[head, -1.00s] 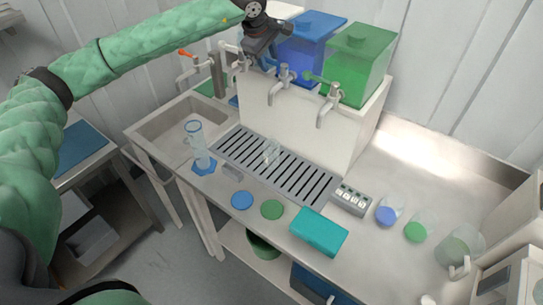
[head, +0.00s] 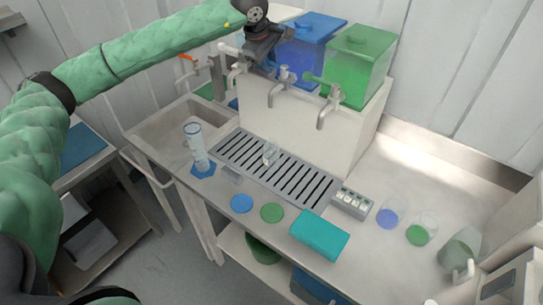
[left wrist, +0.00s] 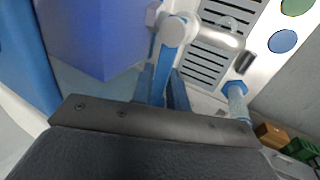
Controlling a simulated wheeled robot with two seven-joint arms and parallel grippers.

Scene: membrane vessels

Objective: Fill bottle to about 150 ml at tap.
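A small clear bottle (head: 270,153) stands upright on the slotted drip tray (head: 310,187) in the head view; its liquid level is too small to read. A row of taps sticks out of the white panel behind it: a middle tap (head: 284,79) and a green-levered tap (head: 325,100). A further tap (head: 236,70) is partly hidden by my left gripper. My left gripper (head: 262,62) is high at the taps, in front of the blue tank. In the left wrist view its fingers (left wrist: 165,88) are close to a pale tap (left wrist: 182,28); their gap is unclear. My right gripper is not in view.
A blue tank (head: 305,45) and a green tank (head: 357,68) stand above the panel. A clear measuring cylinder (head: 196,145) stands on a blue hexagon left of the tray. A teal block (head: 320,235), coasters and several clear vessels are on the counter. A sink (head: 180,127) is at left.

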